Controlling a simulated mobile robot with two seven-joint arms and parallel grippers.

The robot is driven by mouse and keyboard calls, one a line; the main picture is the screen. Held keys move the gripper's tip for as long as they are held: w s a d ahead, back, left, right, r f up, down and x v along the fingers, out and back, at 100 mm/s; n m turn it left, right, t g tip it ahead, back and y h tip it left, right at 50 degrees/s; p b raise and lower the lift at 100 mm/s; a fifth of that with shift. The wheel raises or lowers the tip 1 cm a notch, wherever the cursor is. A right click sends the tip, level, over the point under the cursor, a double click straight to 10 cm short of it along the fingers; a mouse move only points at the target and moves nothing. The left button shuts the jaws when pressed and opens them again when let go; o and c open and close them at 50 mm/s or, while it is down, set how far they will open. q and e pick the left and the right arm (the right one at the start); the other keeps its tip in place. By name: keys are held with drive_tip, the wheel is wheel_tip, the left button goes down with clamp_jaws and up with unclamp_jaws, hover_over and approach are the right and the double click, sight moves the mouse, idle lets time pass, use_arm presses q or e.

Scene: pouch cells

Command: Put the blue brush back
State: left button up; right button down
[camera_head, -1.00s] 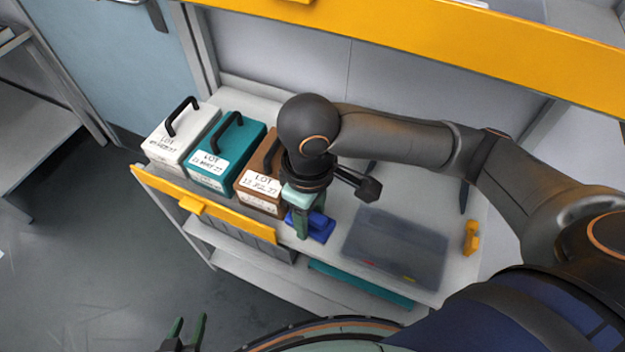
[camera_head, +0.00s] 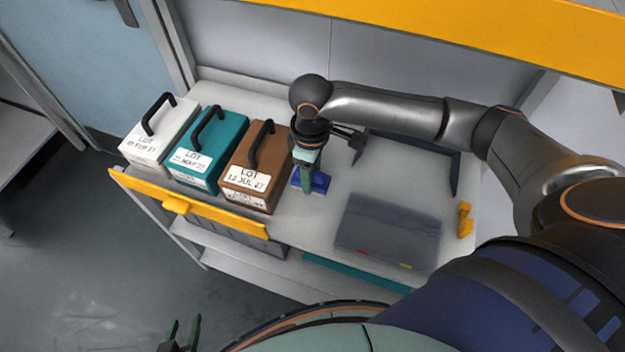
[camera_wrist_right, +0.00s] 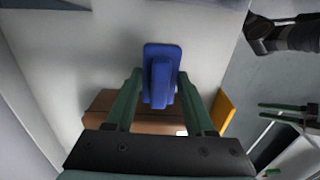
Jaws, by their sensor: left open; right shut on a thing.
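The blue brush (camera_head: 319,182) is at the right side of the brown lot box in the head view. My right gripper (camera_head: 307,188) is above the worktop and shut on the brush. In the right wrist view the brush (camera_wrist_right: 161,75) has its raised handle between the green fingers, with its flat blue base beyond them. I cannot tell whether the base touches the worktop. My left gripper (camera_head: 181,332) is open and empty at the bottom of the head view, well away from the brush. It also shows at the right of the wrist view (camera_wrist_right: 285,112).
White (camera_head: 160,130), teal (camera_head: 212,150) and brown (camera_head: 257,170) handled lot boxes stand in a row on the left. A translucent grey case (camera_head: 388,232) lies at the front right, near a small yellow object (camera_head: 465,220). A dark frame (camera_head: 455,172) stands behind.

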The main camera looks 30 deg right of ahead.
sight(313, 181)
drive_tip(key=shift+w+d+f, duration=0.15)
drive_tip(key=shift+f, duration=0.85)
drive_tip(key=shift+w+d+f, duration=0.15)
drive_tip(key=shift+f, duration=0.8)
drive_tip(key=shift+f, duration=0.1)
drive_tip(key=shift+c, duration=1.3)
unclamp_jaws()
wheel_tip(313, 181, up, 12)
drive_tip(key=shift+r+p, duration=0.15)
drive_tip(key=shift+p, duration=0.25)
